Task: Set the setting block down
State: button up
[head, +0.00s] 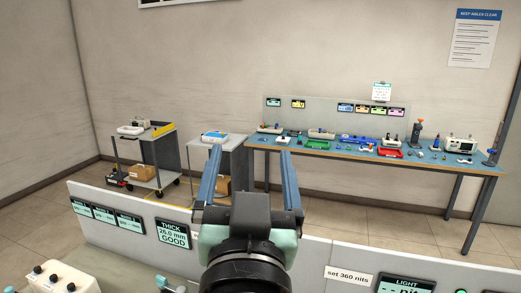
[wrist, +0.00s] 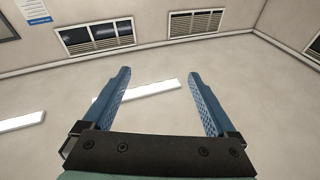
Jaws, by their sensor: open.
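My gripper (head: 250,151) is raised in the middle of the head view, with its two blue fingers wide apart. It also shows in the wrist view (wrist: 158,76), where nothing is between the fingers and only ceiling and upper wall lie beyond them. I cannot make out the setting block in either view. A thickness display (head: 173,233) on the near panel reads 28.0 mm GOOD. My wrist and gripper body hide the middle of the near bench.
The near panel (head: 140,238) carries a "set 360 nits" label (head: 348,275) and a light display (head: 406,285). A white box with dark knobs (head: 62,279) is at lower left. Beyond are a blue-topped bench (head: 468,169), a small cabinet (head: 232,143) and a cart (head: 158,152).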

jog(key=s+r+t, duration=0.3)
jog(key=s+r, duration=0.2)
jog(key=r, duration=0.3)
jog(key=s+d+r+n+t, duration=0.1)
jog(key=s+r+t, duration=0.2)
jog(key=s+r, duration=0.2)
notch_tip(320, 180, up, 3)
jog(key=shift+d+r, duration=0.1)
jog(key=shift+d, duration=0.05)
